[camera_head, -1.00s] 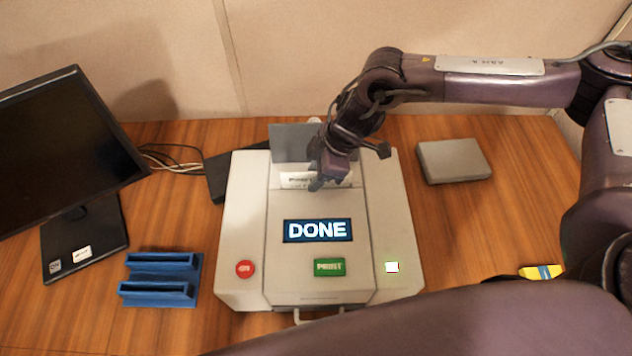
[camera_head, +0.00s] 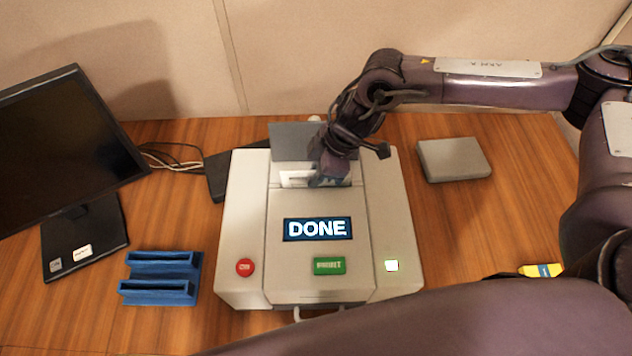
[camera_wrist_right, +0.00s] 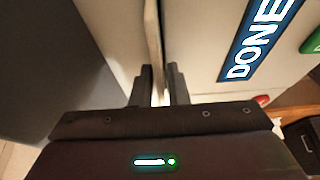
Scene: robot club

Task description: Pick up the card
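The card (camera_head: 298,178) shows as a pale piece at the slot at the back of the grey card printer, partly hidden by my right gripper. My right gripper (camera_head: 330,178) points down at this slot. In the right wrist view the two fingers (camera_wrist_right: 160,85) stand a small gap apart, on either side of a thin pale upright strip (camera_wrist_right: 155,45), which looks like the card edge-on. Light shows between the fingers, so they look narrowly open around it. The printer's screen (camera_head: 318,229) reads DONE. My left gripper is in neither view.
A raised grey flap (camera_head: 290,137) stands behind the slot. A red button (camera_head: 245,267) and a green button (camera_head: 330,266) are on the printer's front. A blue rack (camera_head: 160,292) and monitor (camera_head: 62,150) stand left, a grey box (camera_head: 453,160) right. The right-hand table is mostly clear.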

